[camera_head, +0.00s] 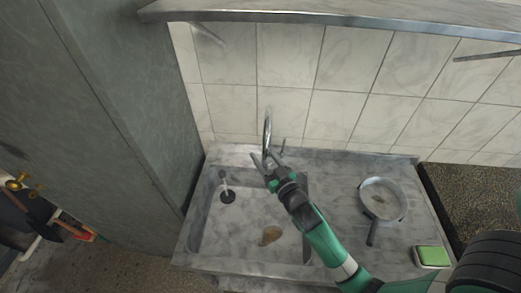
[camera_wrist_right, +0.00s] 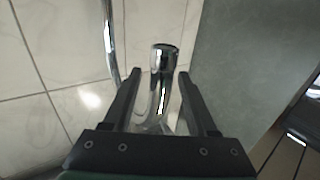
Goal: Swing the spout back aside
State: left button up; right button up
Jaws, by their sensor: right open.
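The chrome faucet spout (camera_head: 267,128) rises at the back of the sink against the tiled wall. My right gripper (camera_head: 264,162) reaches over the basin to the spout's lower end. In the right wrist view, the open end of the chrome spout (camera_wrist_right: 163,56) lies between the two parted fingers of the right gripper (camera_wrist_right: 159,76). I cannot tell whether either finger touches it. Another chrome tube (camera_wrist_right: 109,40) runs outside the left finger. A small lever (camera_head: 282,146) stands right of the spout. My left gripper is not in view.
The sink basin (camera_head: 206,232) holds a dark drain fitting (camera_head: 228,196) and a brown patch (camera_head: 270,236). A pan (camera_head: 383,197) rests on the right drainboard. A green sponge (camera_head: 432,256) lies in front. A shelf (camera_head: 330,14) runs above; a tall grey panel (camera_head: 110,110) stands left.

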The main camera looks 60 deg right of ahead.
jog(key=shift+x, duration=1.1)
grip_shut()
dwell(0.6)
